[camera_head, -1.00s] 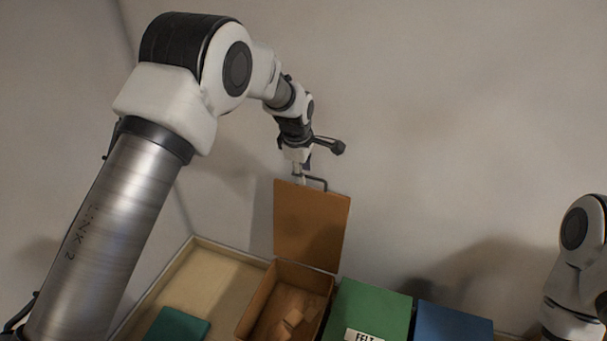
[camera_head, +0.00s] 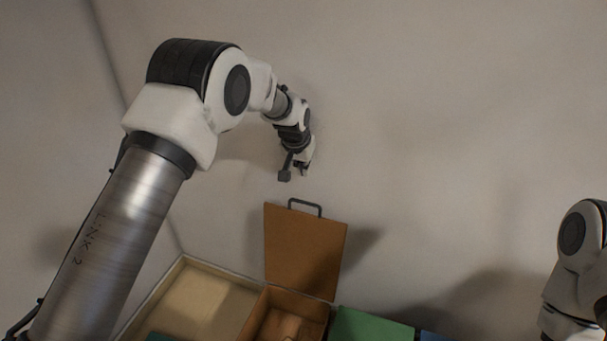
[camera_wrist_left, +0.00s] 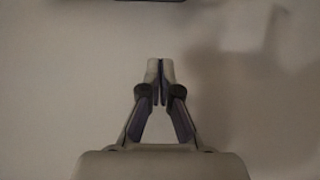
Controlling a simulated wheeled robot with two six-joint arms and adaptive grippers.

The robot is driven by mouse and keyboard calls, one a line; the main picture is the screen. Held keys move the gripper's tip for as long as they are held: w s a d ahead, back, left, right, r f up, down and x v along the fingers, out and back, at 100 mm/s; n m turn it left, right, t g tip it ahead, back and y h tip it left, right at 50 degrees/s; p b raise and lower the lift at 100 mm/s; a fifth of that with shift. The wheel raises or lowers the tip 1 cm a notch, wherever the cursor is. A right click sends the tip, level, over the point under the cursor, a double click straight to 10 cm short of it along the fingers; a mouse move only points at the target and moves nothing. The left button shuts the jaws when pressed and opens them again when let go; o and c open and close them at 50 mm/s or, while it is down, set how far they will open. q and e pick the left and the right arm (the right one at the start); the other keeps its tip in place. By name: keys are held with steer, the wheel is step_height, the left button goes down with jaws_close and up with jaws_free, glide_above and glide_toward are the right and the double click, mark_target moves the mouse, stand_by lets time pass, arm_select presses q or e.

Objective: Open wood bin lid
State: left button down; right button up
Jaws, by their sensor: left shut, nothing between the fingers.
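The wood bin (camera_head: 254,319) is a brown box at the bottom of the head view, with wooden pieces (camera_head: 283,326) inside. Its brown lid (camera_head: 304,250) stands upright at the bin's back edge, so the bin is open at the top. A dark handle (camera_head: 305,204) sits on the lid's upper edge. My left gripper (camera_head: 303,172) is above the handle and apart from it. In the left wrist view its fingers (camera_wrist_left: 160,68) are shut together with nothing between them. My right gripper is out of view; only part of my right arm shows at the right.
A green lid (camera_head: 370,326) and a blue lid (camera_head: 432,336) lie to the right of the wood bin. A pale tray (camera_head: 200,297) is to its left, with a teal item (camera_head: 160,337) at the bottom edge. The plain wall behind is clear.

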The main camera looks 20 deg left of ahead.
mark_target(306, 184)
arm_select(q)
steer(key=x, duration=0.8)
steer(key=shift+f, duration=0.2)
steer(key=s+p, duration=0.1)
steer(key=s, duration=0.3)
steer(key=shift+s, duration=0.1)
